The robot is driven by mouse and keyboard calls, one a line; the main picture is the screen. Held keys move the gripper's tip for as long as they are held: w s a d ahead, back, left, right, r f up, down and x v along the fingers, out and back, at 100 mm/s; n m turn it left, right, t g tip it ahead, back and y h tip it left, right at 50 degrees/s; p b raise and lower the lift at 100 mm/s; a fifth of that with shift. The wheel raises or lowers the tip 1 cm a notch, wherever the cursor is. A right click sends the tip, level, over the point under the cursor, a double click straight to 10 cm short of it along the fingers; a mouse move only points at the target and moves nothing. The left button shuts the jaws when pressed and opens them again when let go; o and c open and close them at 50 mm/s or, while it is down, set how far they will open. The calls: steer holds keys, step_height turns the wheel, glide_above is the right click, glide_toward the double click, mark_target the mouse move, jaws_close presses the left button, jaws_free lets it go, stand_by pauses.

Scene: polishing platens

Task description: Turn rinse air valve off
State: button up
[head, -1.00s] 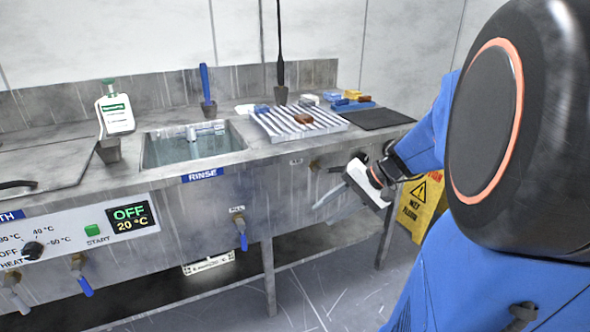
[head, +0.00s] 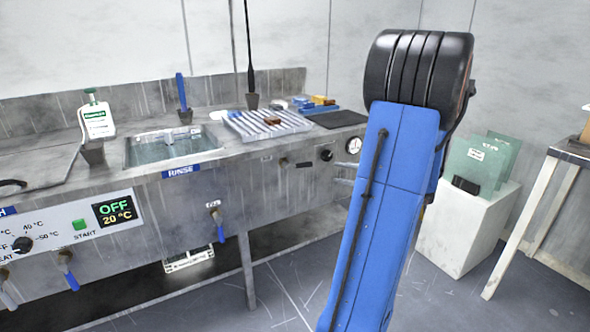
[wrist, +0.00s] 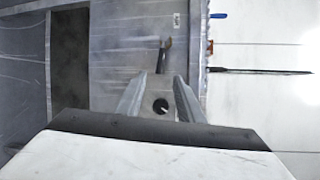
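The likely rinse air valve (head: 284,162) is a small brass fitting on the bench front, right of a small white label (head: 267,158). Its dark lever (head: 303,163) points right, about level. In the wrist view the same lever (wrist: 161,60) lies ahead of the fingertips, pointing toward a round black knob (wrist: 160,106). My gripper (wrist: 158,82) is open and empty, its two grey fingers apart on either side of the knob in the picture. Contact cannot be judged. In the head view my blue arm hides most of the gripper; only grey finger tips (head: 344,181) show.
The black knob (head: 326,155) and a round gauge (head: 353,145) sit right of the valve. The rinse sink (head: 215,142) and a blue-handled drain valve (head: 218,228) are left. A white block with glass-like panels (head: 468,225) stands right. Open floor lies in front.

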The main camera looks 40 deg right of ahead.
mark_target(306, 165)
steer(key=x, duration=1.7)
steer(key=shift+w+d+r, duration=0.1)
steer(key=shift+d, duration=0.3)
steer(key=shift+c, duration=0.3)
jaws_close()
